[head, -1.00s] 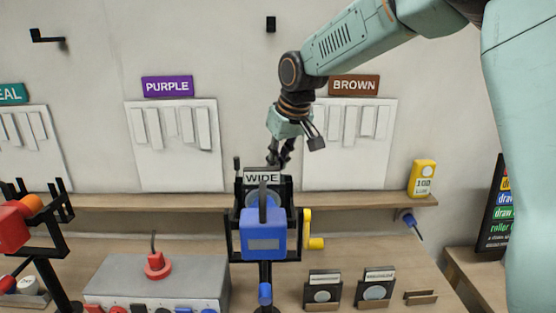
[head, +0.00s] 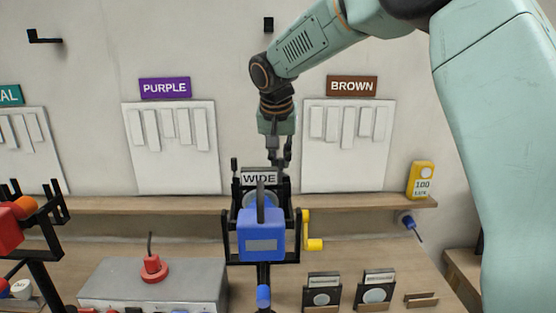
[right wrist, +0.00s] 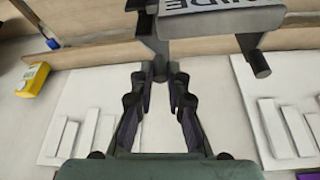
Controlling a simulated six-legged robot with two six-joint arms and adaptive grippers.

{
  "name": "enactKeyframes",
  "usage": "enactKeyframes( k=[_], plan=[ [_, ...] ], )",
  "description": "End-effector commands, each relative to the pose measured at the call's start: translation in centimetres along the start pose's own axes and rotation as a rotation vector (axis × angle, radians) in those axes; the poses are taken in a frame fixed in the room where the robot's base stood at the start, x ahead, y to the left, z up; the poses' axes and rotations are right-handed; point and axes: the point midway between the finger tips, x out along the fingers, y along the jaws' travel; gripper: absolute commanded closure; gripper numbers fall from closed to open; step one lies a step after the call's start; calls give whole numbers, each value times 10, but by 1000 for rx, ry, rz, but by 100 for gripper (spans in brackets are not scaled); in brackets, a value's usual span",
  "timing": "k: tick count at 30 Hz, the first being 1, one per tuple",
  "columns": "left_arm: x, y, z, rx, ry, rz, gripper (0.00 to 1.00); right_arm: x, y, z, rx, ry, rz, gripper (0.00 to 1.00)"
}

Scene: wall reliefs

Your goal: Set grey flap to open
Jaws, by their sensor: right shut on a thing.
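A grey plate lettered WIDE (head: 259,178) stands on top of the black frame (head: 228,225) around the blue box. It shows upside down in the right wrist view (right wrist: 222,22). No other clear grey flap shows, and I cannot tell if this plate is the flap. My right gripper (head: 280,163) points down just behind the plate's right side. In the right wrist view its fingers (right wrist: 161,76) are closed together around the lower end of a dark post (right wrist: 160,58) beside the plate. The grip point is partly hidden. My left gripper is not in view.
The blue box (head: 262,235) with a dark upright lever stands in front, a yellow crank (head: 309,240) to its right. White panels hang under PURPLE (head: 165,88) and BROWN (head: 352,86) signs. A yellow box (head: 421,180) stands on the shelf (head: 370,203).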

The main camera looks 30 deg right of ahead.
Motion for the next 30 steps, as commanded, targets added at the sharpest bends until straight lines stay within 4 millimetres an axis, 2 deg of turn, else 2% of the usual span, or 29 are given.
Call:
enactKeyframes(
  k=[1,15,30],
  plan=[
    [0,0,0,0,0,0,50,-4,-1,-6,40,14,11,100],
    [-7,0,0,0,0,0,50,-2,9,-13,408,12,162,100],
    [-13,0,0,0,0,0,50,-1,14,-15,576,12,230,100]
  ],
)
